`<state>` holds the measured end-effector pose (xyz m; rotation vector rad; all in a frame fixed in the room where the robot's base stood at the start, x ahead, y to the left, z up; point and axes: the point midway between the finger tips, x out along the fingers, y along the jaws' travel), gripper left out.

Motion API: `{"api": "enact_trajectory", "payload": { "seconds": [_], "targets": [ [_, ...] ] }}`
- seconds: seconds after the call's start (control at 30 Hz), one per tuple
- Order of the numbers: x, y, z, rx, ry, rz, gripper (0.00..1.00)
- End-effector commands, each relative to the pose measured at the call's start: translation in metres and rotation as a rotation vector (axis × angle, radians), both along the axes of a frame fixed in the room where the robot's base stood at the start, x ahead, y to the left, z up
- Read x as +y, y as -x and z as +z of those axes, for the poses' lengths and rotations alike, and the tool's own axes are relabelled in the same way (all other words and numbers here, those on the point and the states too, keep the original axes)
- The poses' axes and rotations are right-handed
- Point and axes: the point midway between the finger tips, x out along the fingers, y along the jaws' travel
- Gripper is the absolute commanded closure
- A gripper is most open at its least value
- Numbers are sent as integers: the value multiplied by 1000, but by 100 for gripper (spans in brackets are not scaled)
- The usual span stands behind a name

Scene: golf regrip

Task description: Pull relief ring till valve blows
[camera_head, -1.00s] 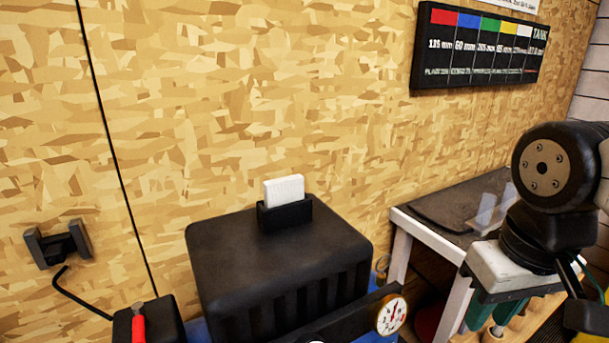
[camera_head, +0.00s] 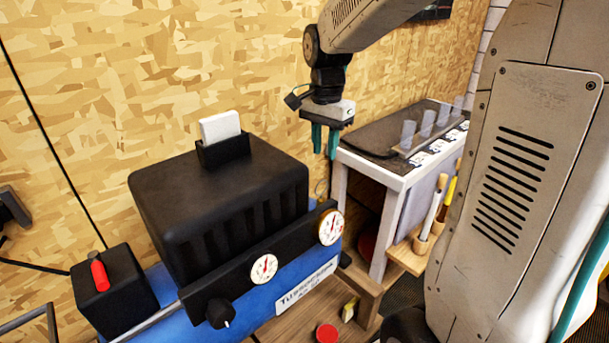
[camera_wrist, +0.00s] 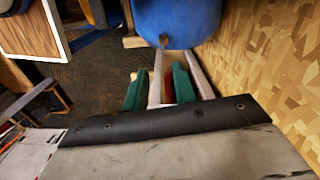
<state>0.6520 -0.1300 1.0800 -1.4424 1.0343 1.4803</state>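The compressor has a black cover (camera_head: 215,185), a blue tank (camera_head: 262,300) and two white dial gauges, one near the middle (camera_head: 263,268) and one at the right end (camera_head: 331,227). I cannot make out the relief ring or valve clearly in the current head view. My gripper (camera_head: 325,142) points down, beyond the compressor's right end and above it. Its green fingers are apart with nothing between them. In the wrist view my gripper (camera_wrist: 159,88) is open, and the blue tank's rounded end (camera_wrist: 175,22) with a small brownish fitting (camera_wrist: 164,41) lies ahead.
A white-framed bench (camera_head: 385,170) with a dark top stands right of my gripper. The chipboard wall (camera_head: 230,60) is close behind. A small black box (camera_head: 112,285) with a red switch stands left. A red button (camera_head: 326,334) sits on the wooden base. A white card stands on the cover.

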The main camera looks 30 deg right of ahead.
Motion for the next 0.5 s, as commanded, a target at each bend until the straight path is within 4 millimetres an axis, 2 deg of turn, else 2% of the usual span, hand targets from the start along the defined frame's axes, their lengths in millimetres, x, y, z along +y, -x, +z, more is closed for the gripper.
{"api": "enact_trajectory", "payload": {
  "seconds": [0.07,0.23,0.5],
  "targets": [
    [-1,-5,5,-20,6,-77,73],
    [-1,-5,-1,-20,6,-156,73],
    [-1,-4,-41,-17,7,-156,73]
  ]
}}
